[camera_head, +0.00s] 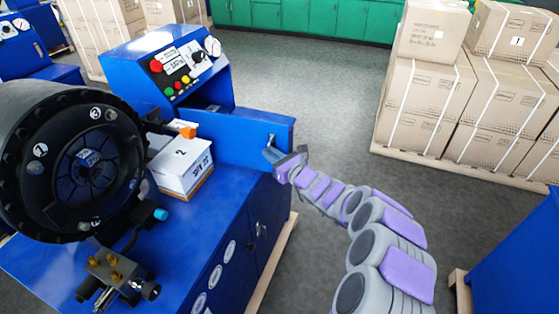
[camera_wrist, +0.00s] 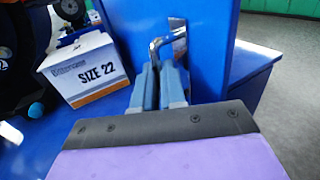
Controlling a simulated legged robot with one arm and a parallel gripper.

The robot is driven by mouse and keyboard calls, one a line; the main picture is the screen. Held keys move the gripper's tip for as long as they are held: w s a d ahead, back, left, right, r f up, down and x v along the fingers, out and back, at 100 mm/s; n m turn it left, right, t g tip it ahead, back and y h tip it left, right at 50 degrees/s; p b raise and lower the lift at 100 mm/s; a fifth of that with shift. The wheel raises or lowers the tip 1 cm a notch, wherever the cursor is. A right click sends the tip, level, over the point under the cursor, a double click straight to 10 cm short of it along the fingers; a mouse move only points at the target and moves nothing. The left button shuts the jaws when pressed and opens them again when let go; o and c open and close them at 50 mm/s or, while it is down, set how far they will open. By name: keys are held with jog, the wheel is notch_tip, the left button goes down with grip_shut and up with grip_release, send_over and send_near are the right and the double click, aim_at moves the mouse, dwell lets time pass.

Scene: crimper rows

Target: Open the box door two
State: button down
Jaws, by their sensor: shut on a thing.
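A blue upright panel (camera_head: 228,138), which looks like the box door, stands at the machine's right end. It also fills the middle of the wrist view (camera_wrist: 208,55). A bent metal handle (camera_wrist: 160,43) sticks out from its face; in the head view it is small. My gripper (camera_head: 271,154) is at the panel's right part. In the wrist view its two blue-grey fingers (camera_wrist: 160,82) are shut on the handle's lower end. The fingers hide the gripped part. Whether the panel is ajar I cannot tell.
A white carton (camera_head: 182,168) marked 2 sits on the blue machine top, left of the panel; the wrist view shows "SIZE 22" on it. A black crimper head (camera_head: 75,160) is further left. Stacked cardboard boxes (camera_head: 420,100) stand at right. Grey floor (camera_head: 310,90) is clear between.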

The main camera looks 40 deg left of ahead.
jog(key=shift+s+a+r, duration=0.25)
jog(key=shift+s+a, duration=0.1)
jog(key=shift+s, duration=0.3)
jog(key=c, duration=1.5)
grip_release()
jog(key=shift+s+a, duration=0.15)
jog(key=o, duration=0.3)
jog(key=shift+a+f, duration=0.2)
jog(key=shift+f, duration=0.05)
jog(key=shift+w+d, duration=0.4)
jog(key=shift+d, duration=0.1)
jog(key=s+d+p, duration=0.3)
jog(key=d, duration=1.4)
jog(key=shift+s+p, duration=0.2)
jog(key=shift+p, duration=0.2)
jog(key=shift+f, duration=0.1)
